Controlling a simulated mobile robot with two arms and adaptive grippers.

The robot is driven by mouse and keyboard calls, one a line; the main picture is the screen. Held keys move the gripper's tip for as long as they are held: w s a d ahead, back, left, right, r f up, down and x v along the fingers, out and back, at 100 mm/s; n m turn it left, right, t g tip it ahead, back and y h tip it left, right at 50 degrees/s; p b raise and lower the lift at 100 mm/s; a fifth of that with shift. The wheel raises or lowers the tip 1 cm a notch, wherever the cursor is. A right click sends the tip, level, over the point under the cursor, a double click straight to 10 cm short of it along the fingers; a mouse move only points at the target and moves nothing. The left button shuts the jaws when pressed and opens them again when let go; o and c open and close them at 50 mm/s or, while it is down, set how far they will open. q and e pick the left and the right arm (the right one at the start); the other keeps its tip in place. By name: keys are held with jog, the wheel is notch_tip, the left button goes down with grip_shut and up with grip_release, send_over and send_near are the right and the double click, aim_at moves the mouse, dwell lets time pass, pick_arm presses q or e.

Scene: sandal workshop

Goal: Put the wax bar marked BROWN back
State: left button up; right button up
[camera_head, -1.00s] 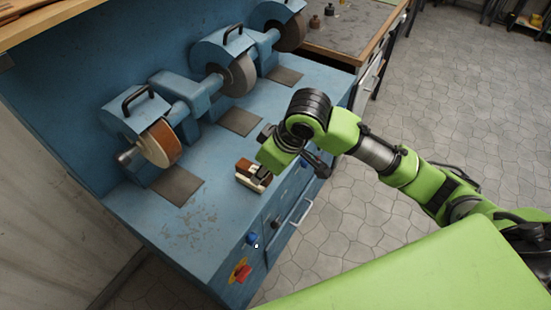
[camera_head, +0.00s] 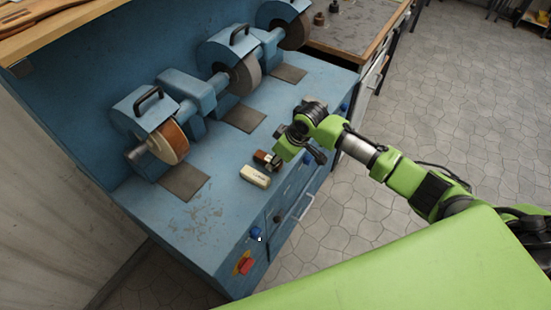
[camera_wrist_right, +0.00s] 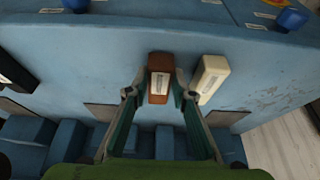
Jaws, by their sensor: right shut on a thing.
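The brown wax bar (camera_head: 262,156) is at the front part of the blue bench top. In the right wrist view the bar (camera_wrist_right: 160,72) is dark brown with a pale label too small to read. My right gripper (camera_wrist_right: 158,95) is shut on it, a finger on each long side. In the head view the gripper (camera_head: 272,160) partly hides the bar. I cannot tell whether the bar touches the bench. A cream bar (camera_head: 255,176) lies beside it, apart from it; it also shows in the right wrist view (camera_wrist_right: 212,78). My left gripper is not in view.
Grinding wheels (camera_head: 168,142) stand along the back of the blue bench (camera_head: 225,185), with dark plates (camera_head: 183,182) before them. A blue knob (camera_head: 256,232) and a red switch (camera_head: 244,264) are on its front. The bench's left front is clear.

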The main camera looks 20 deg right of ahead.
jog(key=shift+f, duration=0.15)
jog(key=o, duration=1.1)
jog(key=shift+f, duration=0.1)
jog(key=b+v, duration=0.1)
jog(key=v, duration=1.1)
jog(key=shift+r+b, duration=0.2)
jog(key=shift+b, duration=0.15)
jog(key=shift+a, duration=0.15)
